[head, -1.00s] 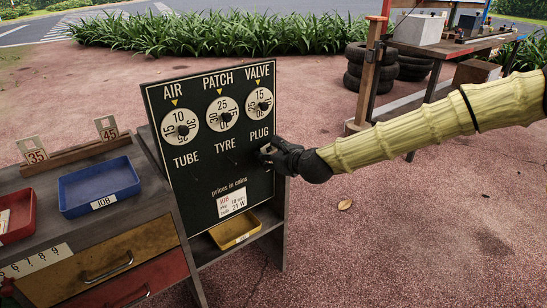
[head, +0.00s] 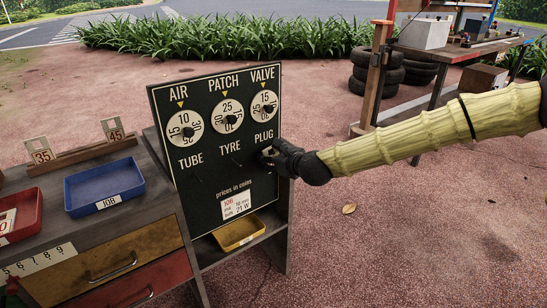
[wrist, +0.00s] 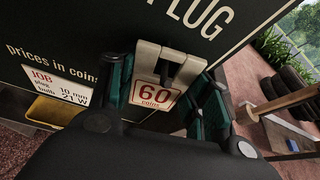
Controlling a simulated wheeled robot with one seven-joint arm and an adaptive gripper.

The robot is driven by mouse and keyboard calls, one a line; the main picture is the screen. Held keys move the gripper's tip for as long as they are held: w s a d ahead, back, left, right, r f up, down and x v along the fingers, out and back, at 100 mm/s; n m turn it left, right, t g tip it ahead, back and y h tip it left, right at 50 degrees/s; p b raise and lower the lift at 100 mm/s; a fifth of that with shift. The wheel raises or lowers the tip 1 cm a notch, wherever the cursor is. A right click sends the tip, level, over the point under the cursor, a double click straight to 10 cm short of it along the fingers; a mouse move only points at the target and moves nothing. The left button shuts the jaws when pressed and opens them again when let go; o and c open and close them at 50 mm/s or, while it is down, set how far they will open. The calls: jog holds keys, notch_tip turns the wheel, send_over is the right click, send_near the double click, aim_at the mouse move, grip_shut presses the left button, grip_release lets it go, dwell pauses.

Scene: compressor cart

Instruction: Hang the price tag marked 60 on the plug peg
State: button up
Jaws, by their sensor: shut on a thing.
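My gripper (head: 272,157) is at the right edge of the dark price board (head: 212,187), just below the word PLUG. In the wrist view its teal-padded fingers (wrist: 163,92) are shut on the cream price tag marked 60 coins (wrist: 150,97), one finger on each side. The tag hangs close to the board face with its number towards the wrist camera. A dark opening shows in the tag's upper part. The head view barely shows the tag.
The wooden rack (head: 82,155) at left holds tags 35 (head: 42,155) and 45 (head: 114,133). A blue tray (head: 104,187) and a red tray (head: 20,217) sit on the cart. A yellow tray (head: 238,234) is below the board. Open paving lies right.

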jog(key=o, duration=0.9)
jog(key=shift+w+a+f, duration=0.1)
jog(key=shift+w+a, duration=0.05)
jog(key=shift+a, duration=0.05)
jog(key=shift+c, duration=0.2)
jog(key=shift+d, duration=0.1)
jog(key=shift+d, duration=0.2)
jog(key=s+d+m+t+h+p, duration=0.1)
jog(key=s+d+m+h+p, duration=0.1)
jog(key=s+d+p, duration=0.3)
jog(key=s+r+p, duration=0.1)
jog(key=s+p, duration=0.1)
jog(key=p, duration=0.1)
jog(key=shift+s+d+m, duration=0.3)
jog(key=shift+d+m, duration=0.05)
jog(key=shift+m, duration=0.05)
jog(key=shift+f+p, duration=0.1)
jog(key=shift+p, duration=0.3)
